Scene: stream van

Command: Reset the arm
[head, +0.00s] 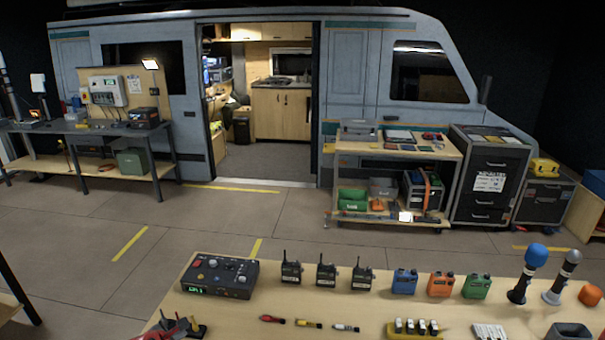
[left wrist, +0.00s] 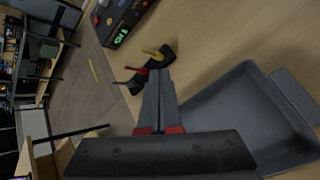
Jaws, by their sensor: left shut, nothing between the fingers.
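My left gripper (left wrist: 158,80) shows in the left wrist view with its two dark fingers together and nothing between them. Red parts show at the finger bases. It is above the wooden table, next to a grey tray (left wrist: 225,95). A small black holder with red and yellow handles (left wrist: 150,62) lies just past the fingertips. In the head view, the dark and red shapes at the lower left edge of the table are too small and cut off to separate clearly. My right gripper is in neither view.
The table (head: 235,313) holds a control box (head: 220,277), several radios (head: 326,274), coloured packs (head: 440,285), microphones (head: 527,275) and small pens (head: 308,323). Beyond open floor (head: 190,230) stand a left workbench (head: 90,128), a right cart (head: 400,150) and a van (head: 350,80).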

